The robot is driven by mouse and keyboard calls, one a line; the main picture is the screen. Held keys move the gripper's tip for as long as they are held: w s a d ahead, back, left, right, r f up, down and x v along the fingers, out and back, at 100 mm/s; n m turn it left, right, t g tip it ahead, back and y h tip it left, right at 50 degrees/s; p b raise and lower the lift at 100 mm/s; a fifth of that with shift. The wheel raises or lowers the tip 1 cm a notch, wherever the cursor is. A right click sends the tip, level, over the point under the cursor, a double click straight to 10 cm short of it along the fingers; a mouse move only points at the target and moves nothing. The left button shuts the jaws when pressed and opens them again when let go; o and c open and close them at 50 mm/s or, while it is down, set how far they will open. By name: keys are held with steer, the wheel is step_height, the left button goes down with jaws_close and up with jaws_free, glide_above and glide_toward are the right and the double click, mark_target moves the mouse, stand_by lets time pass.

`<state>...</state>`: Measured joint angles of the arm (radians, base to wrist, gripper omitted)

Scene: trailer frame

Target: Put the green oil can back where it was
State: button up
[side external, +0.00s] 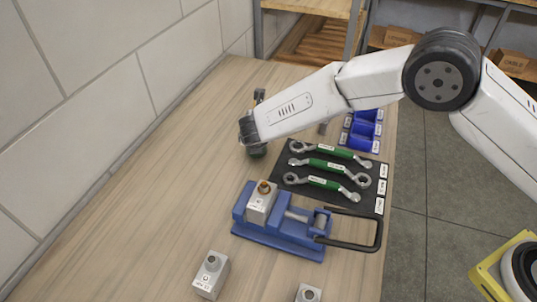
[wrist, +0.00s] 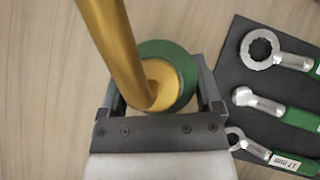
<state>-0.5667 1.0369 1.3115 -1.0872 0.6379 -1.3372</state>
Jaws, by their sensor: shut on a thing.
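The green oil can (wrist: 184,52) has a long gold spout and a yellow top, seen from above in the wrist view. My gripper (wrist: 160,88) is shut on the can, with one finger on each side of its body.
A black mat (side external: 325,171) with several green-handled wrenches lies right of the can. A blue vise (side external: 285,236) holding a metal block (side external: 261,203) stands in front. Blue bins (side external: 363,130) sit behind the mat. Two metal blocks (side external: 211,275) (side external: 308,293) stand nearest. The bench left of the can is clear up to the wall.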

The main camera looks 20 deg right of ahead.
steer(key=shift+f, duration=0.5)
steer(key=shift+f, duration=0.15)
steer(key=o, duration=1)
steer(key=shift+o, duration=0.2)
steer(key=shift+s+a+r, duration=0.1)
steer(key=shift+s+r, duration=0.1)
steer(key=shift+r, duration=0.2)
steer(key=v, duration=1.1)
steer(key=shift+s, duration=0.2)
